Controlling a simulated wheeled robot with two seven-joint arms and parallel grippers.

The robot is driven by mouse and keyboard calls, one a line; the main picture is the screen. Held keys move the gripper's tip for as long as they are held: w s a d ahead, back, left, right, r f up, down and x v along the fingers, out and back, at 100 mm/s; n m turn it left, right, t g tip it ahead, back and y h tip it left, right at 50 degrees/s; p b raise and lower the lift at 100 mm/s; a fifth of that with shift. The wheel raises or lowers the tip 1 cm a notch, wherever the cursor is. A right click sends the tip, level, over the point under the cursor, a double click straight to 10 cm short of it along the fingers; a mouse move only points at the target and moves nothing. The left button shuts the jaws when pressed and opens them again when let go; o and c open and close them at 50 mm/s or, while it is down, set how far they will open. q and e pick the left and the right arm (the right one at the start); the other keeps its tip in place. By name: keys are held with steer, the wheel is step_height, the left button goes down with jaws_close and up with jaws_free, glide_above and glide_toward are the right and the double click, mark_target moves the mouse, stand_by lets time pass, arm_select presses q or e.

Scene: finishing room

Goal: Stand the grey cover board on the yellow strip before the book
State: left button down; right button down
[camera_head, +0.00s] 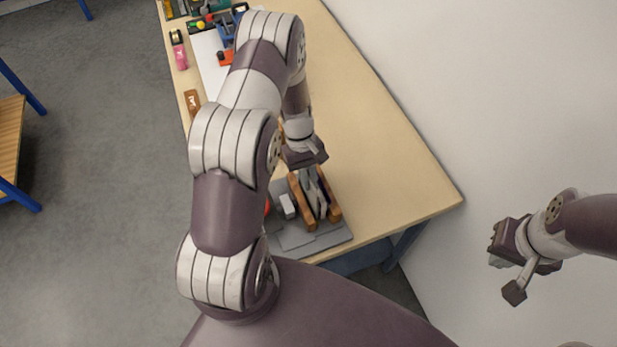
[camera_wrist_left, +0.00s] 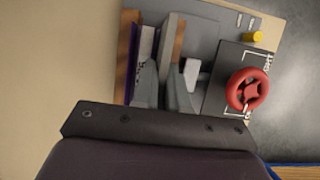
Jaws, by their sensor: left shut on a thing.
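My left gripper (camera_head: 306,158) points down over a press with two wooden cheeks (camera_head: 332,208). It is shut on a thin grey board, seemingly the grey cover board (camera_wrist_left: 169,38), which stands between its fingers in the left wrist view. The book (camera_wrist_left: 146,44), with pale pages and a purple edge, stands beside the board, against the left wooden cheek (camera_wrist_left: 125,62). The fingers hide the board's lower part, and I cannot tell whether it touches the base. I cannot make out the yellow strip. My right gripper (camera_head: 505,266) is open and empty, away from the table at the right.
The press has a grey base (camera_head: 316,242), a red handwheel (camera_wrist_left: 248,90) and a yellow knob (camera_wrist_left: 253,37). A light grey block (camera_head: 287,205) stands beside the left cheek. Tools lie at the table's far end. The table (camera_head: 385,165) is clear to the right.

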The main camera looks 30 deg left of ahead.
arm_select(q)
steer(key=shift+f+b, duration=0.65)
steer(key=shift+f, duration=0.2)
stand_by(0.6)
steer(key=c, duration=1.4)
jaws_free()
steer(key=shift+c, duration=0.2)
steer(key=shift+p+v, duration=3.3)
steer(key=shift+v, duration=2.25)
